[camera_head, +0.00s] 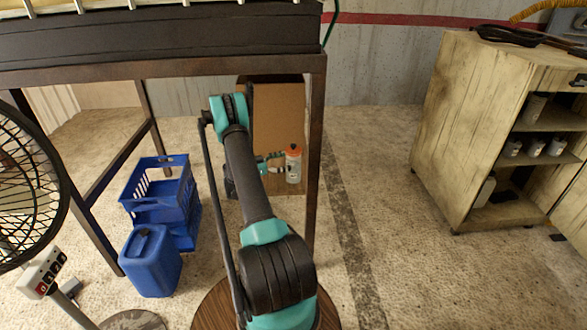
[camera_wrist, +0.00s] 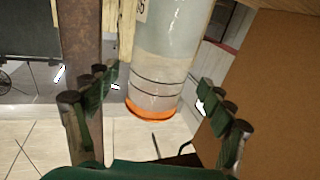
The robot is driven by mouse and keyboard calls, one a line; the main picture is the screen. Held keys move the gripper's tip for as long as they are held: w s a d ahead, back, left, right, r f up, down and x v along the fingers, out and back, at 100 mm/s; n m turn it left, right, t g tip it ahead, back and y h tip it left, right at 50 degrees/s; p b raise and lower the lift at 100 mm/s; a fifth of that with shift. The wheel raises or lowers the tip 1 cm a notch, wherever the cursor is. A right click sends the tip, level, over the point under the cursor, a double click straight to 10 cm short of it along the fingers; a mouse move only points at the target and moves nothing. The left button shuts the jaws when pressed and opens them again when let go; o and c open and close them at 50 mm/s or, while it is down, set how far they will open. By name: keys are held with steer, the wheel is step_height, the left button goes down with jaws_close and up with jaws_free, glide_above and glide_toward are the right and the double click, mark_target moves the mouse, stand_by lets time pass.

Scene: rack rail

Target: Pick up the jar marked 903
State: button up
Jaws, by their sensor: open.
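A pale jar with an orange lid (camera_head: 293,165) stands upright beyond the dark table leg, in front of a brown panel. Its marking is too small to read in the head view. My gripper (camera_head: 272,164) is at the jar's left side, partly hidden by my arm. In the wrist view the jar (camera_wrist: 165,65) appears upside down, orange lid low, with part of a label at the top edge. The open fingers of my gripper (camera_wrist: 155,105) lie to either side of the jar's lid end, with gaps visible. Contact is not visible.
A brown panel (camera_head: 279,110) stands close behind the jar. A table leg (camera_head: 313,200) is close by on the right. Blue crates (camera_head: 158,190) and a blue canister (camera_head: 150,262) are on the left. A wooden cabinet (camera_head: 462,130) stands at right, with clear floor before it.

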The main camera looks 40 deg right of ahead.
mark_target(293, 159)
steer(key=x, duration=0.3)
steer(key=shift+s+d, duration=0.1)
steer(key=shift+d, duration=0.1)
steer(key=c, duration=1.6)
steer(key=shift+c, duration=0.2)
